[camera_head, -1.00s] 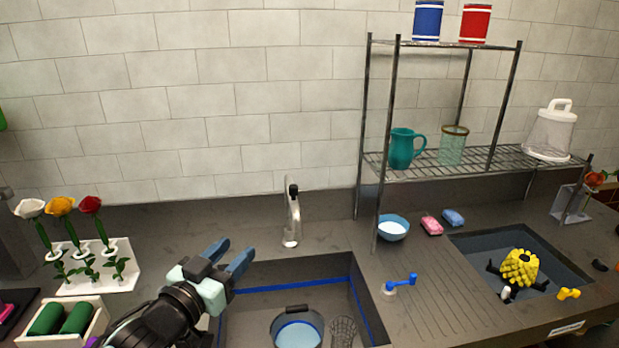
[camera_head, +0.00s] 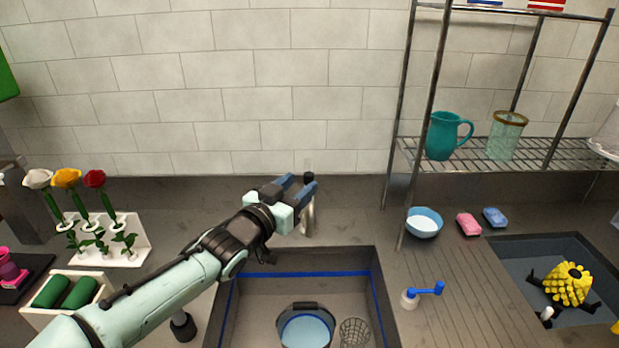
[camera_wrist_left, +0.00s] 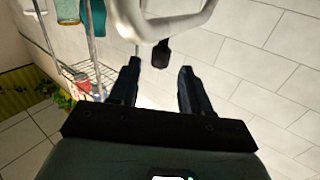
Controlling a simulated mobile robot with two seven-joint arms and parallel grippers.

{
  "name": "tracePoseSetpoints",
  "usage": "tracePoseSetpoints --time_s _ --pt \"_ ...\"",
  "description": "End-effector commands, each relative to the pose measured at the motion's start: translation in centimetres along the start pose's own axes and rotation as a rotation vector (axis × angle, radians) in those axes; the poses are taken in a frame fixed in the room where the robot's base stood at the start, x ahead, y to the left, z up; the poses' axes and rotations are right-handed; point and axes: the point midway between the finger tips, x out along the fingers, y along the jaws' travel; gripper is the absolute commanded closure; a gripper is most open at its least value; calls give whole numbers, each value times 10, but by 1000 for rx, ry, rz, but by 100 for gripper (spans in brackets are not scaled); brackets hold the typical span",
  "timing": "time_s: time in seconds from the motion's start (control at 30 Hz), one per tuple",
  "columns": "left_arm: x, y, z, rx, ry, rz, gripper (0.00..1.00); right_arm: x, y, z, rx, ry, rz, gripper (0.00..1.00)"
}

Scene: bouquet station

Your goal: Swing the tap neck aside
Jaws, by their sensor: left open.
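The metal tap (camera_head: 309,217) stands behind the left sink, mostly hidden by my left gripper (camera_head: 302,185). In the left wrist view the pale curved tap neck (camera_wrist_left: 172,25) crosses the top of the picture, just beyond my fingertips. A black piece of the tap (camera_wrist_left: 161,53) shows between and beyond the open fingers of my left gripper (camera_wrist_left: 158,72). The gripper is open with nothing between its fingers. I cannot tell whether a finger touches the neck. My right gripper is not in view.
The left sink (camera_head: 255,283) holds a blue-lined bucket (camera_head: 305,329) and a wire basket (camera_head: 354,333). A wire rack (camera_head: 412,155) with a teal jug (camera_head: 447,136) stands right of the tap. A flower stand (camera_head: 143,240) is at left. Counter between stand and tap is clear.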

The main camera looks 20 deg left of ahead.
Motion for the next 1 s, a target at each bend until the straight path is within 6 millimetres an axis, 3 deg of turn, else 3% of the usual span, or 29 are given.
tracePoseSetpoints --time_s 0.1,0.3,0.67,0.8,0.83,1.0 --pt "23 1 1 -3 1 2 52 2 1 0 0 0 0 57" --pt "44 1 -1 0 1 1 52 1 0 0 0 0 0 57" --pt "49 0 0 1 0 0 52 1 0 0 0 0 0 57" --pt "49 0 0 1 0 0 95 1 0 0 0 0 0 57" --pt "49 0 0 1 0 0 100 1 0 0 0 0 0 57" --pt "49 0 0 2 0 0 100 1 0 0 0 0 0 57"
